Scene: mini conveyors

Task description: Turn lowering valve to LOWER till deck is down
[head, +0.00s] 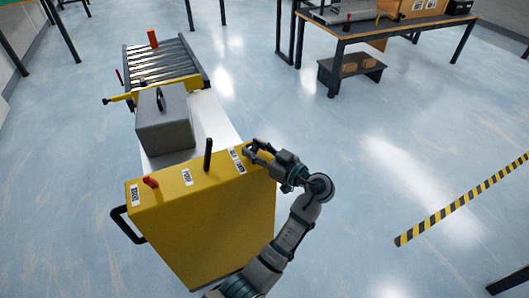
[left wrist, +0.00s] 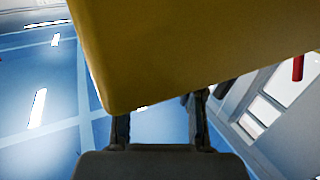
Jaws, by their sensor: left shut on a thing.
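The yellow lift cart body (head: 215,220) stands in the lower middle of the head view, with a white deck (head: 218,118) behind it. My left gripper (head: 253,150) is at the right end of the cart's top, beside a small white label (head: 237,160). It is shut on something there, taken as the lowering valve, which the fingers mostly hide. In the left wrist view the fingers (left wrist: 160,125) are just beside a corner of the yellow body (left wrist: 190,55). The valve's angle and the deck's height cannot be told. My right gripper is not in view.
A grey case (head: 163,122) with a handle sits on the deck. A black lever (head: 208,155) and a red knob (head: 151,181) stand on the cart top. A roller conveyor (head: 165,65) is behind. A workbench (head: 380,30) stands back right.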

